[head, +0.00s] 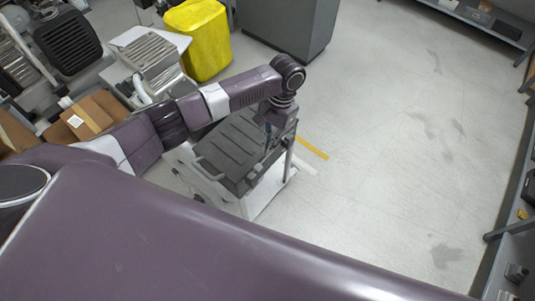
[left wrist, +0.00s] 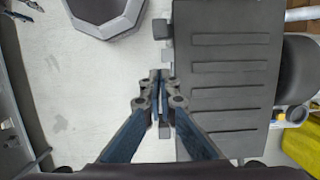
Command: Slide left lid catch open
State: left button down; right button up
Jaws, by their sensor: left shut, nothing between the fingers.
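A dark ribbed lid (head: 232,148) tops a white wheeled unit in the head view, and it fills the right half of the left wrist view (left wrist: 230,85). Small grey blocks that look like catches sit along its left edge in the wrist view: a dark one (left wrist: 162,28), a paler one (left wrist: 168,55) and one partly hidden behind the fingers (left wrist: 165,131). I cannot tell which is the left lid catch. My left gripper (left wrist: 160,75) is shut and empty, pointing down beside that edge; contact is unclear. In the head view it (head: 268,146) is by the lid's right side. My right gripper is out of view.
A yellow bin (head: 201,38) and a grey cabinet (head: 289,25) stand behind. Cardboard boxes (head: 84,118) and equipment crowd the left. Shelving (head: 480,20) lines the far right. The floor (head: 410,130) right of the unit is open.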

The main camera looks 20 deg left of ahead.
pick_arm(q)
jog(key=shift+w+v, duration=0.15)
jog(key=shift+v, duration=0.75)
jog(key=shift+w+v, duration=0.1)
jog(key=shift+v, duration=0.8)
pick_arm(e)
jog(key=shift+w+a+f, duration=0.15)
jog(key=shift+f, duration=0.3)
